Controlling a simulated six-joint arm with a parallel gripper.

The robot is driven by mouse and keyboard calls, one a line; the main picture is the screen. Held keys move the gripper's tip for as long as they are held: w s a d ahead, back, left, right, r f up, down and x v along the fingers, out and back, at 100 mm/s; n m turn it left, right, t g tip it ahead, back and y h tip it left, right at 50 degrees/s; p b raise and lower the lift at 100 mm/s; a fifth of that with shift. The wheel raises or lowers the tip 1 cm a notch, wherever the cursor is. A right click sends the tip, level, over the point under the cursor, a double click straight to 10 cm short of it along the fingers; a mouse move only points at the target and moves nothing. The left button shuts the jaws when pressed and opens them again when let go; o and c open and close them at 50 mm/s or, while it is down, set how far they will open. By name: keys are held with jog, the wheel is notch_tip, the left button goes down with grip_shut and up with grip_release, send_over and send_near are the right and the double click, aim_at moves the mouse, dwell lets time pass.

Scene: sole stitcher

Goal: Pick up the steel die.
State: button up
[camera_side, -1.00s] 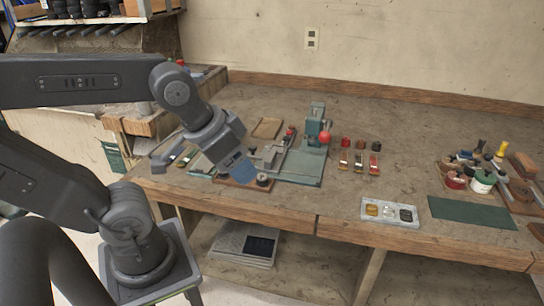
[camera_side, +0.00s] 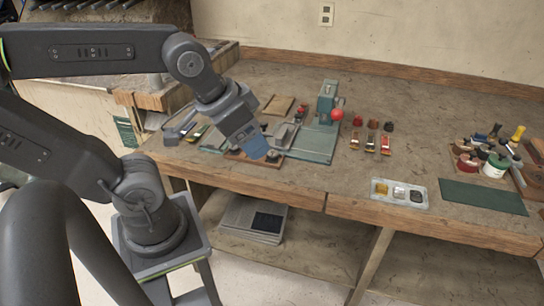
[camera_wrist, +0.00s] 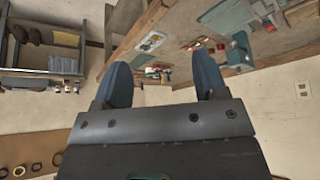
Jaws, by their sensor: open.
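A pale tray (camera_side: 379,203) lies near the bench's front edge, right of centre in the side view. It holds three small pieces: a yellow one (camera_side: 381,189), a silver-grey one (camera_side: 399,192) and a dark one (camera_side: 416,196). The silver-grey middle piece looks like the steel die. In the wrist view the tray (camera_wrist: 150,42) is small and far off, beyond the fingers. My gripper (camera_side: 256,150) is above the left part of the bench, well left of the tray. Its two blue fingers (camera_wrist: 163,74) are apart in the wrist view, with nothing between them.
A teal press (camera_side: 327,102) with a red knob stands behind my gripper. Small red and dark pieces (camera_side: 371,137) sit in rows right of it. A dark green mat (camera_side: 482,197) lies right of the tray, with tools and pots (camera_side: 490,158) behind.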

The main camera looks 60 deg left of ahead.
jog(key=m+g, duration=0.6)
jog(key=m, duration=1.2)
send_over(273, 152)
notch_tip(273, 152, down, 9)
notch_tip(273, 152, down, 13)
jog(key=shift+s+d+r, duration=0.1)
jog(key=c, duration=1.1)
jog(key=shift+r, duration=0.1)
